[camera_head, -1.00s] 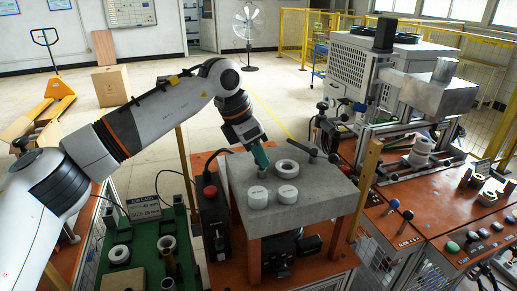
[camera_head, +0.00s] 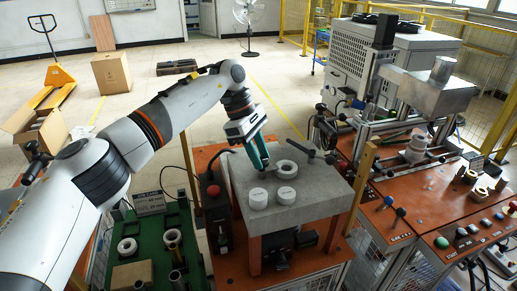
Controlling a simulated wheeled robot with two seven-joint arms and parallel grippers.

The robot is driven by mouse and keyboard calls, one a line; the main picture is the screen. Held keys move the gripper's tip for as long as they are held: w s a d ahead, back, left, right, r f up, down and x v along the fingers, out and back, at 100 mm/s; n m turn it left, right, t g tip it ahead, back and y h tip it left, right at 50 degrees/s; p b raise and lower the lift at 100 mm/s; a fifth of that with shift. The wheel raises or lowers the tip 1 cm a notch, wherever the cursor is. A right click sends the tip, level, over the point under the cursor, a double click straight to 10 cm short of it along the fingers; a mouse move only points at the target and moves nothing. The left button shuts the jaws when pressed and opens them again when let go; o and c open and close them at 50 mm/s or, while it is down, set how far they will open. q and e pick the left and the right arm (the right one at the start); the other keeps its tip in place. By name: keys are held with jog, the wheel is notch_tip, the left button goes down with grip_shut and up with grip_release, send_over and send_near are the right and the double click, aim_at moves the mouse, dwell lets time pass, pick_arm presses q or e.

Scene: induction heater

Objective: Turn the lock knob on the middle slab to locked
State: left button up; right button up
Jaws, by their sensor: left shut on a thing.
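The grey middle slab (camera_head: 318,206) stands on orange legs at the centre of the head view. My left gripper (camera_head: 264,170) points down at the slab's back left part, its green fingers shut on a small knob there. The fingers hide most of the knob, so its marking and angle cannot be read. A white ring (camera_head: 286,169) lies just right of the fingers. Two white round pieces (camera_head: 258,199) (camera_head: 286,196) sit in front of them on the slab. A dark lever (camera_head: 315,151) is at the slab's back edge. My right gripper is not in view.
A red button (camera_head: 213,190) on a black box stands left of the slab. A green tray (camera_head: 150,228) with rings and tubes is farther left. The press machine (camera_head: 425,85) and an orange control panel (camera_head: 455,215) are on the right. The slab's front right is bare.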

pick_arm(q)
jog(key=shift+m, duration=0.4)
jog(key=o, duration=1)
jog(key=shift+c, duration=0.2)
jog(key=shift+r, duration=0.1)
jog(key=shift+w+a+r, duration=0.15)
jog(key=shift+w+r, duration=0.05)
jog(key=shift+r, duration=0.15)
jog(key=p+v, duration=0.1)
jog(key=v, duration=1)
